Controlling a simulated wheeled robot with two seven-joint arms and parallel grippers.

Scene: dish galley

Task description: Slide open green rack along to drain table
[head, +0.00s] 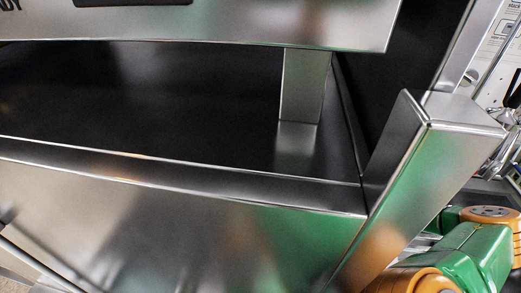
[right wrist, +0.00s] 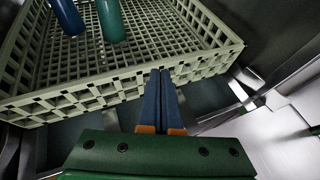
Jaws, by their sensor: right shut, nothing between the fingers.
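The pale green open rack (right wrist: 85,90) fills the upper left of the right wrist view. It has a latticed floor and walls. A blue cup-like item (right wrist: 66,16) and a green one (right wrist: 110,20) stand in it. My right gripper (right wrist: 160,74) is shut and empty, its blue fingertips close to the rack's near wall; I cannot tell if they touch it. The rack is not visible in the head view. No drain table can be made out for sure. My left gripper is in neither view.
In the head view a large steel machine with a dark opening (head: 150,100) and a steel post (head: 435,140) fills most of the picture. In the right wrist view a bright steel surface (right wrist: 275,140) lies at the lower right, with metal rails beside the rack.

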